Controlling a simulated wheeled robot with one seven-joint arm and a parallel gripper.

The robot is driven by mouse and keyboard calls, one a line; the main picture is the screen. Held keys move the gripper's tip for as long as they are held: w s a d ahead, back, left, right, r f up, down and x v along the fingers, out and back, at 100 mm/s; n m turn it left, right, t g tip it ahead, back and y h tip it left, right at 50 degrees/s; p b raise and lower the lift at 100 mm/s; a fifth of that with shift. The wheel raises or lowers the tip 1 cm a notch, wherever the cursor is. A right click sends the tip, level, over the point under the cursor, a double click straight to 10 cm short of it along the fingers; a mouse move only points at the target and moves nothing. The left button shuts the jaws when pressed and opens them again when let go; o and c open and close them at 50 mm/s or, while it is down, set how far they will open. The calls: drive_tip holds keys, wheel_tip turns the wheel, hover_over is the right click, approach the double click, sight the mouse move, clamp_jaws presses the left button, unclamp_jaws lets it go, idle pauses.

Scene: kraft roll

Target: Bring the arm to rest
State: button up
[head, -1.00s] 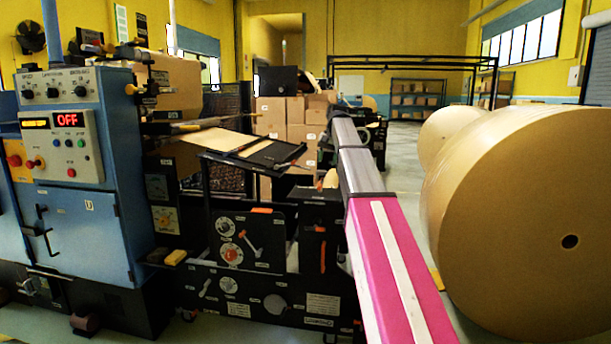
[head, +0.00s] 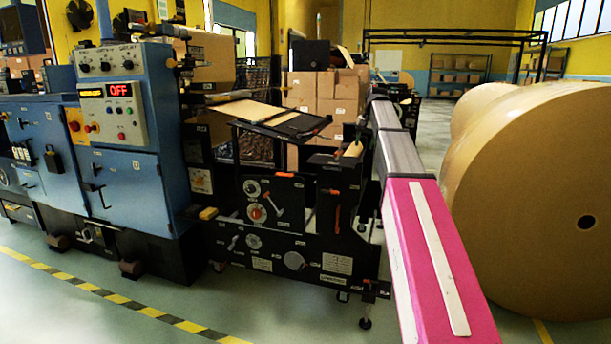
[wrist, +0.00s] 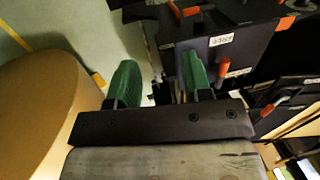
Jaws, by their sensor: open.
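My gripper (wrist: 160,82) shows in the wrist view as two green fingers set well apart on a dark bar. It is open, with nothing between the fingers. In the head view my arm, with a pink cover and a white strip, reaches out away from me between the machine and the kraft roll. I cannot make out the gripper itself in the head view.
A blue control cabinet (head: 130,195) with an OFF display stands left. The black machine (head: 275,225) is close left of my arm. A large kraft roll (head: 535,190) is close on the right. Stacked cartons (head: 325,95) stand behind. Floor is free in front, with a yellow-black line (head: 110,296).

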drive_tip(key=s+a+f+n+h, duration=0.1)
drive_tip(key=s+f, duration=0.5)
drive_tip(key=f, duration=0.7)
drive_tip(key=s+a+f, duration=0.1)
drive_tip(key=s+f, duration=0.5)
drive_tip(key=f, duration=0.8)
drive_tip(key=s+a+f+n+h, duration=0.1)
drive_tip(key=s+f+n, duration=0.1)
drive_tip(key=s+f, duration=1.7)
drive_tip(key=shift+s+a+g, duration=0.3)
drive_tip(key=shift+s+a, duration=0.05)
drive_tip(key=shift+s, duration=0.65)
